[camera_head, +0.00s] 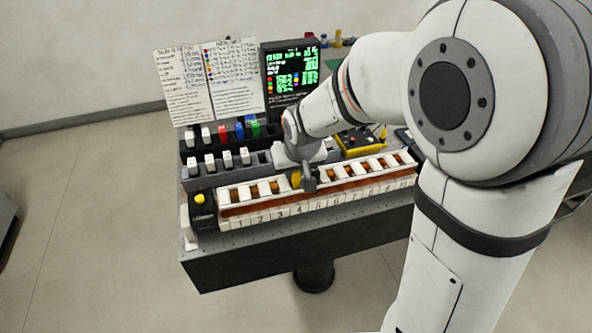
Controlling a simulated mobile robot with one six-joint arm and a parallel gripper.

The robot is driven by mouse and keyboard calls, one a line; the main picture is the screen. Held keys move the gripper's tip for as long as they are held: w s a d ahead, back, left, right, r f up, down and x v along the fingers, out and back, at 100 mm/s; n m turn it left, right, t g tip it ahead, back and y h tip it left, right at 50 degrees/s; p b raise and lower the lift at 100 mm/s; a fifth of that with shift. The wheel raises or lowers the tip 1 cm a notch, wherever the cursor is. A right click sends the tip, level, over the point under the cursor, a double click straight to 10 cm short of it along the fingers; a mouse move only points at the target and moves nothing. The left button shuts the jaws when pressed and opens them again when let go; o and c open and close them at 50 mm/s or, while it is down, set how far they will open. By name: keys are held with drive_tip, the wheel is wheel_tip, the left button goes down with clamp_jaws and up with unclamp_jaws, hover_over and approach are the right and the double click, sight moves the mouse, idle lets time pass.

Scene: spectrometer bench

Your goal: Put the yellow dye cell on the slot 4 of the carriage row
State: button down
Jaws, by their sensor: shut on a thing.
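The yellow dye cell (295,178) is in my gripper (303,184), which is shut on it. Only part of the cell shows, as the fingers cover the rest. They are at the carriage row (262,210), a long rail with numbered white slot labels along its front. The gripper and the cell are over the row near the label for slot 4 (302,210). Whether the cell touches the slot or hangs just above it, I cannot tell. The slot itself is hidden behind the gripper.
A grey rack (190,184) with white-topped cells stands behind the row at left. Behind it, another rack holds red (221,134), blue (239,131) and green (255,129) cells. A yellow button (199,198) is at the row's left end. A screen (290,72) stands behind.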

drive_tip(key=shift+f, duration=0.4)
drive_tip(key=shift+f, duration=0.2)
drive_tip(key=c, duration=1.3)
unclamp_jaws()
drive_tip(key=shift+r, duration=0.1)
